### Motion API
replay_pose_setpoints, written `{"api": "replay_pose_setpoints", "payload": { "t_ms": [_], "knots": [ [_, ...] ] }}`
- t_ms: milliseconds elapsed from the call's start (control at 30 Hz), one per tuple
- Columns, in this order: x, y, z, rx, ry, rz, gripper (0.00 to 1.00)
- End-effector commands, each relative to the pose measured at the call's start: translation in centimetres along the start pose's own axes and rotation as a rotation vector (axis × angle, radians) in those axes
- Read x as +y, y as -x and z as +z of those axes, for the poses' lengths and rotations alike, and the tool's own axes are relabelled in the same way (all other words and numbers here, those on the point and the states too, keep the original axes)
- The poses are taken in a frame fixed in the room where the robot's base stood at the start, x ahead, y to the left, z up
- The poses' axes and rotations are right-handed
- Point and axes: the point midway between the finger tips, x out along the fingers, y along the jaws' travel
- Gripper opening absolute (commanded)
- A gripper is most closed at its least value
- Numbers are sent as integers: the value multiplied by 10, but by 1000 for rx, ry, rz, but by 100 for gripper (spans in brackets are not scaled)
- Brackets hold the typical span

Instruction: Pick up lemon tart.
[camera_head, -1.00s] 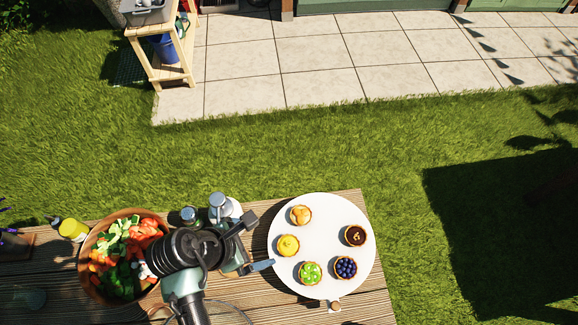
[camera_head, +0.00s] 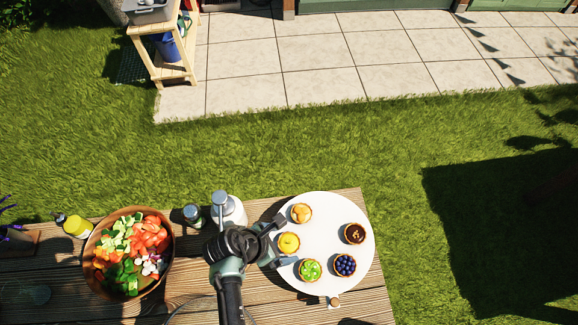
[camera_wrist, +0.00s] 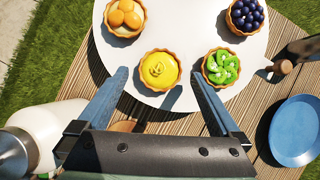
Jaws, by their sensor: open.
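The lemon tart (camera_head: 289,243), a small crust with smooth yellow filling, sits at the left side of the round white board (camera_head: 330,220). In the wrist view the lemon tart (camera_wrist: 159,70) lies just beyond the fingertips, centred between them. My gripper (camera_head: 281,240) is open and empty at the board's left edge. Its two fingers (camera_wrist: 158,78) point toward the tart, one to each side, with a clear gap around it. I cannot tell their exact height above the board.
An apricot tart (camera_head: 300,213), a green-topped tart (camera_head: 310,270), a blueberry tart (camera_head: 345,265) and a chocolate tart (camera_head: 355,234) share the board. A salad bowl (camera_head: 168,262) and a white bottle (camera_wrist: 40,135) stand left. A blue plate (camera_wrist: 297,130) lies at right in the wrist view.

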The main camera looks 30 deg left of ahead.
Motion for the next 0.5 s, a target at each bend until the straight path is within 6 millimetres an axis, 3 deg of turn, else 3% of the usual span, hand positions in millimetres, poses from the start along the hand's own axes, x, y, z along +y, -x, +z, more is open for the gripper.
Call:
{"api": "replay_pose_setpoints", "payload": {
  "t_ms": [167,433,500],
  "knots": [
    [0,-16,0,0,0,-1,100],
    [0,-18,0,0,-1,0,100],
    [0,-18,0,0,0,0,89]
  ]
}}
